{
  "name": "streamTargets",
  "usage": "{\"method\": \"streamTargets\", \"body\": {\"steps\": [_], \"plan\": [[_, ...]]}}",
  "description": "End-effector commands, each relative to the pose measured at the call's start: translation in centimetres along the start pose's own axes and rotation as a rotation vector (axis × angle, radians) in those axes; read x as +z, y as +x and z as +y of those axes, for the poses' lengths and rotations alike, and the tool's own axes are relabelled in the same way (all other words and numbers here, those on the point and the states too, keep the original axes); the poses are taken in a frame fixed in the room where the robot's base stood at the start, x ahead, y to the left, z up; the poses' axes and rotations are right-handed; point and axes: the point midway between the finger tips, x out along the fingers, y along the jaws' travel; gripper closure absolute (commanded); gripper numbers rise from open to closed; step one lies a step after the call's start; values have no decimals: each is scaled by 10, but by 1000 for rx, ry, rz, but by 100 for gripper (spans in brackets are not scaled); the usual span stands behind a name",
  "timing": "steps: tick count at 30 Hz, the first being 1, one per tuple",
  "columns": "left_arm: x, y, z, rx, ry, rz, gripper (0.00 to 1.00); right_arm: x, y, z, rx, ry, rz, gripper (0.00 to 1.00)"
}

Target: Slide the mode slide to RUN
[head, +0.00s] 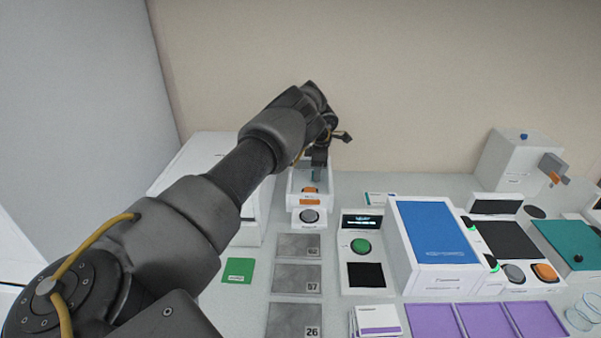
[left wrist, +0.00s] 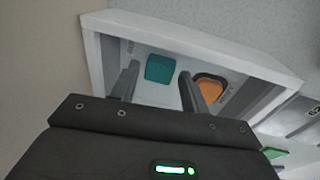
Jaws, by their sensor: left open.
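A white open-topped housing (head: 296,180) stands at the back, left of centre. In the left wrist view the housing (left wrist: 190,38) holds a teal block (left wrist: 160,67) and an orange piece (left wrist: 209,90) in a dark surround. The teal block looks like the mode slide's knob, but I cannot read any RUN mark. My left gripper (head: 319,160) reaches down over the housing from behind my arm. In the left wrist view its open fingers (left wrist: 159,80) are on either side of the teal block, with a gap; contact is not visible. My right gripper is out of view.
A white box with a grey round button (head: 309,216) sits just in front of the housing. Grey numbered plates (head: 297,280) lie nearer. A large white cabinet (head: 195,160) is left, partly behind my arm. A green-button unit (head: 361,246) and a blue-topped box (head: 436,228) stand right.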

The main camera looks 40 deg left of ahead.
Motion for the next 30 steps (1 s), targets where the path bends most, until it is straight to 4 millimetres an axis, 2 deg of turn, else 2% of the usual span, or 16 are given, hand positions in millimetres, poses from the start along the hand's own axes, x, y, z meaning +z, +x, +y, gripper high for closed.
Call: {"method": "streamTargets", "body": {"steps": [18, 30], "plan": [[-3, -66, 10, 1, 0, 0, 55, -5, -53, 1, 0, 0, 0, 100], [-3, -67, 10, 1, 0, 0, 55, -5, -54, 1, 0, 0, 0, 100]]}}
